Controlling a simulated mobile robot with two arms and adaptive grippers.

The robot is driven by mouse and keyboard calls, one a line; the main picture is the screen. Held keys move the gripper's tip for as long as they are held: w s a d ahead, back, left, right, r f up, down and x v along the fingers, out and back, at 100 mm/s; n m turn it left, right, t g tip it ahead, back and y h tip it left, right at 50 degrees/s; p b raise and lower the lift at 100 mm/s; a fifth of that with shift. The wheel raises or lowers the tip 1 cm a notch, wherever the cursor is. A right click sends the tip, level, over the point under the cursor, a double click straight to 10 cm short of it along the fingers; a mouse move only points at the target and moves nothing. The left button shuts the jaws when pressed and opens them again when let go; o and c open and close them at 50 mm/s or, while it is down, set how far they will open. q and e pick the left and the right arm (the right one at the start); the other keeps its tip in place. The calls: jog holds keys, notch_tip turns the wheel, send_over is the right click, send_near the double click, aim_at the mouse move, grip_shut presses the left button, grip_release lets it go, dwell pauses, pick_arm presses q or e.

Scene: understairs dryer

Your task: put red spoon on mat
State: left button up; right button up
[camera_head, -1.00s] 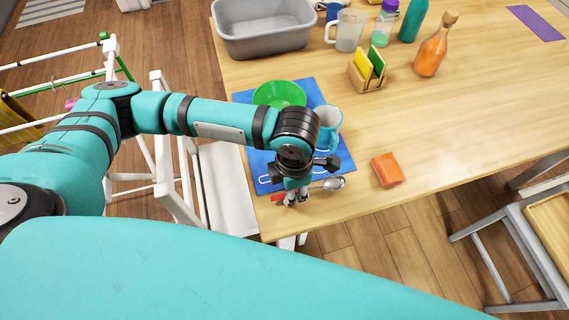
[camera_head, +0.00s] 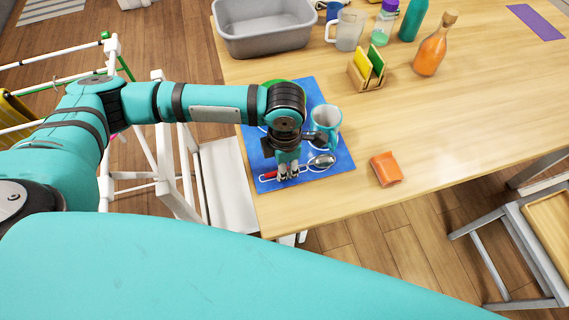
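The red spoon (camera_head: 321,161) has a red handle (camera_head: 269,175) and a shiny metal bowl. It is over the front part of the blue mat (camera_head: 333,172), near white outlines printed there. My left gripper (camera_head: 288,177) points down and is shut on the spoon where handle and neck meet. Whether the spoon touches the mat or is slightly above it, I cannot tell. A teal and white mug (camera_head: 325,124) stands on the mat's right side. A green bowl (camera_head: 279,82) is mostly hidden behind my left arm. My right gripper is not in view.
An orange block (camera_head: 386,169) lies right of the mat. A wooden holder (camera_head: 366,73) with yellow and green pieces, a clear jug (camera_head: 347,30), bottles and a grey basin (camera_head: 264,30) stand further back. A white rack is left of the table.

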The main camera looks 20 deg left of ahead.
pick_arm(q)
jog(key=o, duration=0.3)
jog(key=shift+o, duration=0.2)
jog(key=shift+r, duration=0.1)
notch_tip(320, 180, up, 12)
jog(key=shift+r, duration=0.15)
dwell(0.6)
